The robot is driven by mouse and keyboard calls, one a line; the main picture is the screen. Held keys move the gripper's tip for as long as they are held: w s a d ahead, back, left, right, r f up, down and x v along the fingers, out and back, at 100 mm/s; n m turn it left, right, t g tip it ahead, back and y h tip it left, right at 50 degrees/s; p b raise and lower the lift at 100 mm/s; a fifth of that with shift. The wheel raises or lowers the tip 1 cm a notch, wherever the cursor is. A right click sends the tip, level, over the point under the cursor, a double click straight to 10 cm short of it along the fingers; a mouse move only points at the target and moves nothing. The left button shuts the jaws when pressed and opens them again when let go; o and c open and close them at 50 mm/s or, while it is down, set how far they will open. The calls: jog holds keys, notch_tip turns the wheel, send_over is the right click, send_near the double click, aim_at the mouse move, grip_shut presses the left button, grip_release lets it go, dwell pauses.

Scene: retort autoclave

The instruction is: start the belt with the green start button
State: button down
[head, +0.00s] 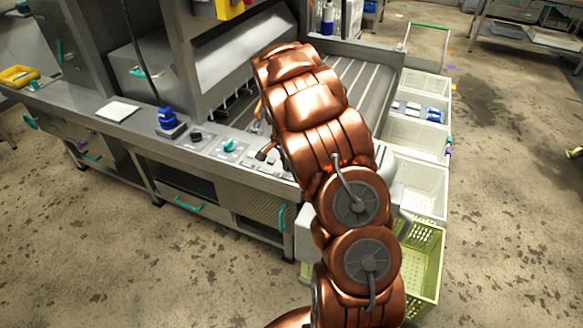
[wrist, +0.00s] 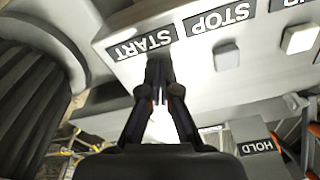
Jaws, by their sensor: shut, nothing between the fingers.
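In the wrist view a pale control panel (wrist: 110,35) carries a START label (wrist: 145,43) and a STOP label (wrist: 218,18). A pale square button (wrist: 227,57) sits by the STOP label. My gripper (wrist: 158,70) is shut and empty, its fingertips just by the START label. No green button shows; the spot by that label is covered by my fingertips, and I cannot tell whether they touch it. In the head view my copper arm covers the gripper and part of the control ledge (head: 212,143).
A HOLD label (wrist: 258,147) shows low in the wrist view. In the head view a teal knob (head: 230,145) and a blue object (head: 167,118) stand on the ledge. Pale crates (head: 420,138) and a yellow-green crate (head: 432,262) are to the right. Floor in front is clear.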

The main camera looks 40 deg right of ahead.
jog(key=shift+s+a+r, duration=0.1)
jog(key=shift+a+r, duration=0.05)
jog(key=shift+a, duration=0.3)
jog(key=shift+s+a+r, duration=0.1)
jog(key=shift+a+r, duration=0.05)
jog(key=shift+a, duration=0.3)
jog(key=shift+r, duration=0.1)
notch_tip(320, 180, up, 12)
jog(key=a, duration=0.1)
jog(key=shift+s+a, duration=0.1)
dwell(0.5)
jog(key=s+a+r+n, duration=0.3)
jog(key=s+a, duration=0.3)
jog(key=s, duration=0.3)
jog(key=s+a+r+n, duration=0.35)
jog(key=s+a, duration=0.25)
jog(key=s, duration=0.2)
jog(key=s+a+f+n+g, duration=0.1)
jog(key=s+a+n, duration=0.3)
jog(key=s, duration=0.6)
jog(key=s+a+f+n+g+y, duration=0.1)
jog(key=s+a+n, duration=0.3)
jog(key=s, duration=0.6)
jog(key=shift+a+f+n, duration=0.2)
jog(key=shift+a+n, duration=0.05)
jog(key=shift+n, duration=0.3)
